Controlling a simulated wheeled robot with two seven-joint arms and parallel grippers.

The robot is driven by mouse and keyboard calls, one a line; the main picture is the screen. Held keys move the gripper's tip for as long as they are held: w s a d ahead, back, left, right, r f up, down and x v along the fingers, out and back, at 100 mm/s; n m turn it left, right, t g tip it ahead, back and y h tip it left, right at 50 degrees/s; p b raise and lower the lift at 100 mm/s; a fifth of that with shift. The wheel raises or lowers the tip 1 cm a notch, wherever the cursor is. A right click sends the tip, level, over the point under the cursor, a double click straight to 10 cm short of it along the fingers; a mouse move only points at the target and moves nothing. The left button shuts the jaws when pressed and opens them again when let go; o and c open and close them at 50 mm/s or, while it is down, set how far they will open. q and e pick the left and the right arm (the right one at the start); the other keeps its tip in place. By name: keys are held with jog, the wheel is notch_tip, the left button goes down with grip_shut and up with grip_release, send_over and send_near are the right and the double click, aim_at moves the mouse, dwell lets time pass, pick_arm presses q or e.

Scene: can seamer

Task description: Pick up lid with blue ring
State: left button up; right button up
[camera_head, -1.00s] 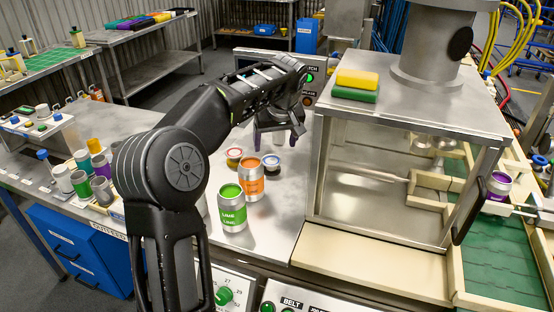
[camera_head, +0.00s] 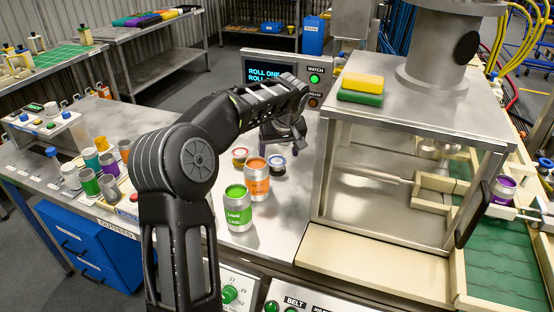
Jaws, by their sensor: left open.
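The lid with the blue ring (camera_head: 276,165) lies flat on the steel worktop, right of the orange can (camera_head: 256,182). Another lid with a dark red and yellow rim (camera_head: 240,156) lies to its left. My left gripper (camera_head: 283,147) is open and points down just above and behind the blue-ringed lid. I see nothing between its fingers; whether they touch the lid I cannot tell. My right gripper is not in view.
A green lime can (camera_head: 238,210) stands in front of the orange can. The seamer housing (camera_head: 400,185) rises close on the right, with yellow and green blocks (camera_head: 362,83) on top. Several cans and bottles (camera_head: 100,170) stand on the left.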

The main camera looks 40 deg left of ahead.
pick_arm(q)
jog(key=shift+x, duration=1.45)
jog(key=shift+a, duration=0.1)
jog(key=c, duration=1.4)
notch_tip(320, 180, up, 10)
jog(key=shift+r+b, duration=0.1)
jog(key=shift+b, duration=0.2)
